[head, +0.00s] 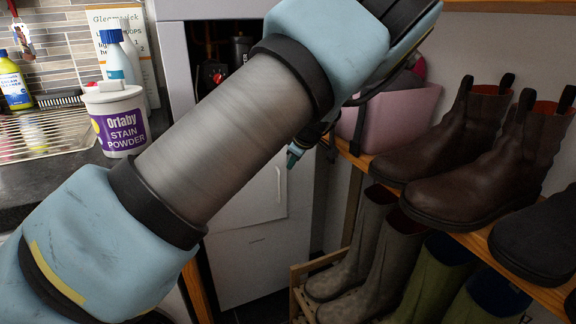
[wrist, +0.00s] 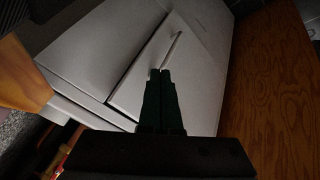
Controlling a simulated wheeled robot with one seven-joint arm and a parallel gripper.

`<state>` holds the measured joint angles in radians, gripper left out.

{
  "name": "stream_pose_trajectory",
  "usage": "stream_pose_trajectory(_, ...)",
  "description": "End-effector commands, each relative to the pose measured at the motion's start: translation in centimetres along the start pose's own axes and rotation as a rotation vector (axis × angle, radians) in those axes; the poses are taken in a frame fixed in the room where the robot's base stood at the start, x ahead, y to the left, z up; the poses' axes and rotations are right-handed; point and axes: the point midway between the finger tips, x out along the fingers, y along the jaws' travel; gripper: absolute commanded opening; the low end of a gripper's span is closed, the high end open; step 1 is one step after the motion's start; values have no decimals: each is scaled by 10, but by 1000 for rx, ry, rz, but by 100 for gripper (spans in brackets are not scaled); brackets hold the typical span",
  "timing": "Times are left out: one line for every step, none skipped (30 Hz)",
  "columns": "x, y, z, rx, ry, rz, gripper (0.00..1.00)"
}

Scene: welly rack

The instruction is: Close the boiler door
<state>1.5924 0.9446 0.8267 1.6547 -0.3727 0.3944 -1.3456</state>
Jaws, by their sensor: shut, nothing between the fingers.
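The boiler (head: 175,60) is a tall white-grey cabinet behind my arm. Its upper front shows an open, dark interior with pipes and red fittings. Below that is a pale panel with a slim upright handle (head: 278,185), which looks like the boiler door (head: 255,195); my arm hides much of it. In the wrist view the white door (wrist: 195,75) and its bar handle (wrist: 172,48) lie beyond the fingertips. My gripper (wrist: 160,73) is shut and empty, pointing at the panel near the handle. Its teal tip (head: 293,157) shows below my arm. I cannot tell whether it touches.
A stain powder tub (head: 118,118) and bottles stand on the dark counter at left. On the right, a wooden shelf (head: 465,240) holds brown boots and a pink bin (head: 405,115). Wellies (head: 360,260) stand on a low rack. A wood panel (wrist: 270,90) borders the wrist view's right.

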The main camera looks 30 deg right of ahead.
Motion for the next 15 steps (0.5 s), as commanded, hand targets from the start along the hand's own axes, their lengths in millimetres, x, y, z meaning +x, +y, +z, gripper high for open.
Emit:
stream_pose_trajectory(-3, -3, -8, 53, -17, -32, 0)
stream_pose_trajectory(-1, -6, -9, 97, -31, -51, 0)
stream_pose_trajectory(0, -10, -10, 163, -51, -74, 0)
stream_pose_trajectory(0, -13, -9, 215, -70, -87, 0)
stream_pose_trajectory(0, -15, -9, 266, -87, -99, 0)
stream_pose_trajectory(-1, -16, -9, 332, -111, -108, 0)
stream_pose_trajectory(-2, -16, -9, 379, -127, -110, 0)
stream_pose_trajectory(-4, -16, -9, 425, -143, -109, 0)
stream_pose_trajectory(-7, -14, -9, 481, -162, -105, 0)
stream_pose_trajectory(-9, -12, -9, 520, -174, -99, 0)
stream_pose_trajectory(-11, -10, -9, 554, -185, -93, 0)
stream_pose_trajectory(-14, -7, -9, 596, -197, -82, 0)
stream_pose_trajectory(-16, -5, -9, 623, -204, -73, 0)
stream_pose_trajectory(-18, -2, -9, 646, -210, -65, 0)
stream_pose_trajectory(-20, 0, -9, 671, -216, -56, 0)
